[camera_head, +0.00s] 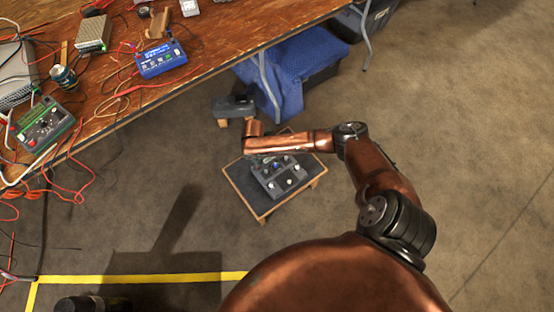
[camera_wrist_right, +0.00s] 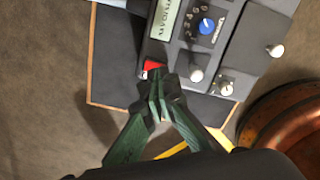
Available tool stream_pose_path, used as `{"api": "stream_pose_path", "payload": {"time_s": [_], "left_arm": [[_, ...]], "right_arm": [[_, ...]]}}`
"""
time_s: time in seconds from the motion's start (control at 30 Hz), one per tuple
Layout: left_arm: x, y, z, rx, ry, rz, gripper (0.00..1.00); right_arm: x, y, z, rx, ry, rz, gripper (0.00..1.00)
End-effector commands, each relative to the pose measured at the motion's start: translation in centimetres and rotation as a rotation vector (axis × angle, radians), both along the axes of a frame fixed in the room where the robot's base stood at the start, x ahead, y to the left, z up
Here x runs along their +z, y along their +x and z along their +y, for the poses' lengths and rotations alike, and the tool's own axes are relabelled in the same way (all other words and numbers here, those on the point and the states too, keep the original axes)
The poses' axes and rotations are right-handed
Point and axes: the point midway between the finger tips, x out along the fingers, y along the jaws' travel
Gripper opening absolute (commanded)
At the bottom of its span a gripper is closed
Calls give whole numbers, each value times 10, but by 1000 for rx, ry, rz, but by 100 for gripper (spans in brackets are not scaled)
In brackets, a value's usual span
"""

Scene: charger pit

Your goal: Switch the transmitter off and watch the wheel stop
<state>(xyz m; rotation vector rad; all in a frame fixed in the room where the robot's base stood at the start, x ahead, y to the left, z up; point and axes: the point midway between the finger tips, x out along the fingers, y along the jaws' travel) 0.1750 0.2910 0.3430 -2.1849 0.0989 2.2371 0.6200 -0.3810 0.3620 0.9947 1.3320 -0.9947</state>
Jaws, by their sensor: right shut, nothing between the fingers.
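The grey transmitter (camera_head: 290,180) lies on a low board (camera_head: 247,196) with a wooden edge. In the right wrist view the transmitter (camera_wrist_right: 228,62) shows a display, a blue knob (camera_wrist_right: 207,26), several pale knobs and a red switch (camera_wrist_right: 153,65). My right gripper (camera_wrist_right: 160,88) is shut and empty, its dark green fingers together just below the red switch in that view. I cannot tell whether the tips touch it. In the head view my right arm covers part of the transmitter and hides the fingertips. I cannot make out a wheel. My left gripper is not in view.
A wooden workbench (camera_head: 108,101) with cables, a blue device (camera_head: 160,58) and a green meter (camera_head: 45,123) fills the upper left. A dark grey box (camera_head: 233,106) stands behind the board, near a blue cloth (camera_head: 285,75). Yellow tape (camera_head: 150,279) marks the floor; floor at right is clear.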

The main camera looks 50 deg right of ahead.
Motion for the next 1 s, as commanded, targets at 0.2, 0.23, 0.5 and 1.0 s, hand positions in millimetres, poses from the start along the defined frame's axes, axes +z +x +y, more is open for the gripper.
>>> {"api": "stream_pose_path", "payload": {"time_s": [0.2,0.23,0.5,1.0], "left_arm": [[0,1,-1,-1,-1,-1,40],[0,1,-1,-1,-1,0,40],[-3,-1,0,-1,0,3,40],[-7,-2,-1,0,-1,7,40]], "right_arm": [[-1,0,0,0,0,0,0],[-2,0,0,0,0,0,0],[-6,0,0,0,0,0,0],[-13,0,0,0,0,1,0]]}}
